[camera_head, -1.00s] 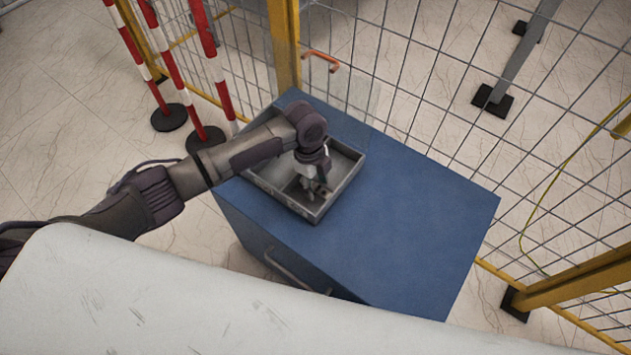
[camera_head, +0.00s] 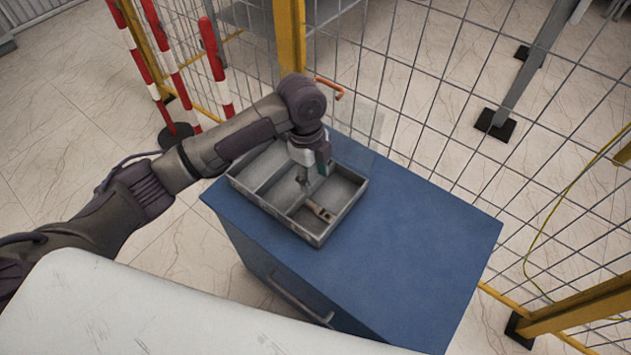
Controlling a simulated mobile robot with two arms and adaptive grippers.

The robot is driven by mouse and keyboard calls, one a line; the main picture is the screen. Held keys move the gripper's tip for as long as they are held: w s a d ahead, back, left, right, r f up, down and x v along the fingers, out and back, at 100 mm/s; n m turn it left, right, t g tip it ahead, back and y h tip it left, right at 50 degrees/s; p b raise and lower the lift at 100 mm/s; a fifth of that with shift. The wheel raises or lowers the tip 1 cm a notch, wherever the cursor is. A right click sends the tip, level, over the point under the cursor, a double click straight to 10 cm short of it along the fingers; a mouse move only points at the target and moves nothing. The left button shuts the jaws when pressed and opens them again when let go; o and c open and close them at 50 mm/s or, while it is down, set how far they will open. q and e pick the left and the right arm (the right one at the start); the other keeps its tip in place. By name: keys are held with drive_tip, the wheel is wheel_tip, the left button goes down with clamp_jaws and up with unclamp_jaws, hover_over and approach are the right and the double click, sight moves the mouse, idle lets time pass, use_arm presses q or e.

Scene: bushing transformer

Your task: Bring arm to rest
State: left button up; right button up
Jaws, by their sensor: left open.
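My left arm comes in from the left and bends down over the grey divided tray (camera_head: 318,239). The left gripper (camera_head: 303,180) is open and points down above the tray, apart from its floor. A small brownish part (camera_head: 321,212) lies in the tray's near right compartment, below and to the right of the fingertips. Nothing shows between the fingers. My right gripper is not in view.
The tray stands on the far left of a blue cabinet (camera_head: 400,240), whose right side is clear. A wire mesh fence (camera_head: 450,120) with yellow posts runs behind it. Red and white poles (camera_head: 215,65) stand behind the arm. My pale body covers the front.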

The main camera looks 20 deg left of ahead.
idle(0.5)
